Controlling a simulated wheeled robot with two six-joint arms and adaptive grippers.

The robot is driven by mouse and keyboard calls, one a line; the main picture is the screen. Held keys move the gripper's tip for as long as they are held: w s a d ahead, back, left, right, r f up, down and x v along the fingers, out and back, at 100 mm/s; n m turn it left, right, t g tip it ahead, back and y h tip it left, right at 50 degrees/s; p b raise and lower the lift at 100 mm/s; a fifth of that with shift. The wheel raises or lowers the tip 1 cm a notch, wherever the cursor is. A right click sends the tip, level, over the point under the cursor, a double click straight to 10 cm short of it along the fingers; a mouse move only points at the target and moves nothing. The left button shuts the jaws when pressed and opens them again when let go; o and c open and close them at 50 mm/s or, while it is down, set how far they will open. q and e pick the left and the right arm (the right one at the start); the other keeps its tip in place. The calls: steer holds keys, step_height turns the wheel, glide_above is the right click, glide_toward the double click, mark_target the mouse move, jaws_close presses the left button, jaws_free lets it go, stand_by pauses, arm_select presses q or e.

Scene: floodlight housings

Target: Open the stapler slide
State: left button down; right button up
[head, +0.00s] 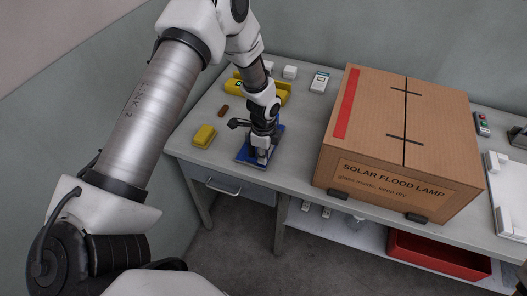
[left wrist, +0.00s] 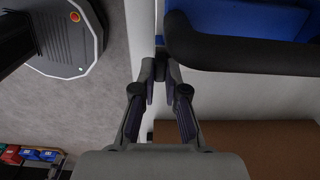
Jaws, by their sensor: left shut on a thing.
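The blue stapler (head: 246,155) sits near the front edge of the table, largely hidden by my left arm in the head view. In the left wrist view its blue body (left wrist: 235,18) fills the upper right, with a thick black bar (left wrist: 240,55) across it. My left gripper (head: 262,157) points down at the stapler. In the left wrist view the gripper's (left wrist: 160,50) fingers converge and are shut on a small part at the stapler's end. I cannot tell clearly which part, or how far the slide is out. My right gripper is out of view.
A large cardboard box (head: 397,135) stands right of the stapler on the grey table (head: 195,152). A yellow block (head: 204,135) and a small brown piece (head: 223,111) lie left. A yellow tray (head: 283,92) is behind. A red bin (head: 435,258) sits on the lower shelf.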

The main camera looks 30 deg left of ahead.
arm_select(q)
steer(key=c, duration=1.6)
jaws_free()
steer(key=shift+w+f, duration=0.1)
steer(key=shift+f, duration=0.1)
steer(key=o, duration=0.4)
steer(key=shift+r, duration=0.1)
step_height(320, 180, up, 12)
